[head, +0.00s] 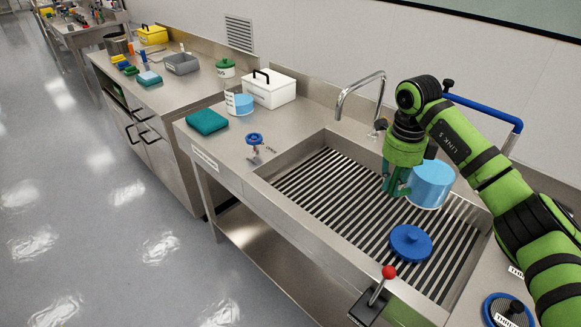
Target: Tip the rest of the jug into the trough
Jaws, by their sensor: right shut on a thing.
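The trough (300,197) is a steel sink set in the bench, with a black-and-white striped floor. The jug (432,182) is a light blue cylinder with a pale lower edge, over the right part of the trough. It looks roughly upright; whether it rests on the floor or hangs just above it I cannot tell. My right gripper (397,186) reaches down from above at the jug's left side and is shut on it. The jug's contents and any handle are hidden from me. My left gripper is not in view.
A blue lid-like disc (410,243) lies in the trough in front of the jug. A tap (360,92) arches at the back. A red-knobbed lever (385,275) and a blue valve wheel (254,138) stand at the edges. A white box (270,90) and teal sponge (207,121) sit left.

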